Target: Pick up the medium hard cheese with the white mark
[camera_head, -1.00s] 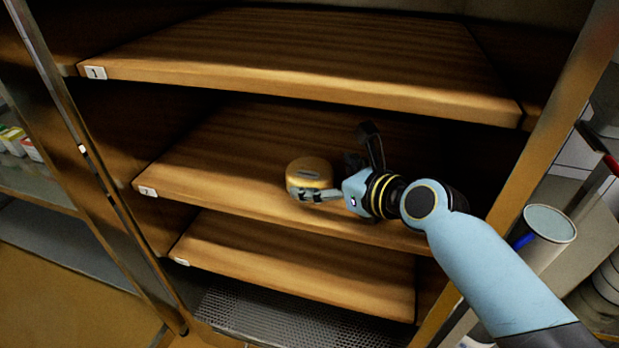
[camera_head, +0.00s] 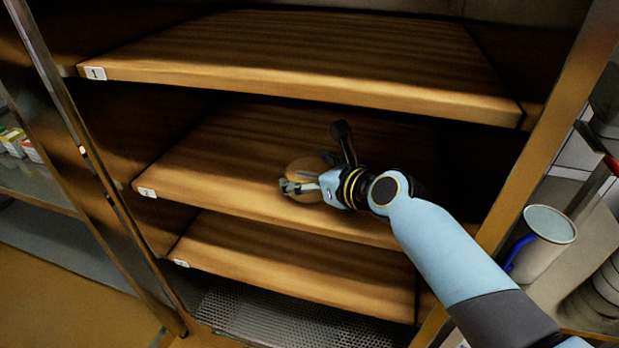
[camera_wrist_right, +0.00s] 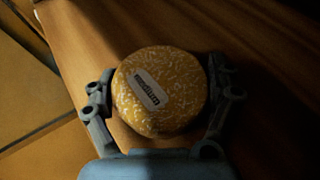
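A round yellow cheese with pale mottling (camera_wrist_right: 175,112) sits at the front part of the middle shelf. Its pale label (camera_wrist_right: 150,89) reads "medium". In the head view the cheese (camera_head: 303,166) is partly hidden by my right gripper (camera_head: 298,187). In the right wrist view my right gripper (camera_wrist_right: 160,83) is spread wide, with one finger on each side of the cheese. The fingertips are very near its sides; I cannot tell whether they touch. The cheese appears to rest on the wood. My left gripper is not in view.
The middle shelf (camera_head: 215,165) is otherwise bare where visible. The upper shelf (camera_head: 300,55) overhangs it, and a lower shelf (camera_head: 290,270) lies below. A right upright (camera_head: 545,125) stands near my arm. A white container with a blue handle (camera_head: 545,235) stands at the right.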

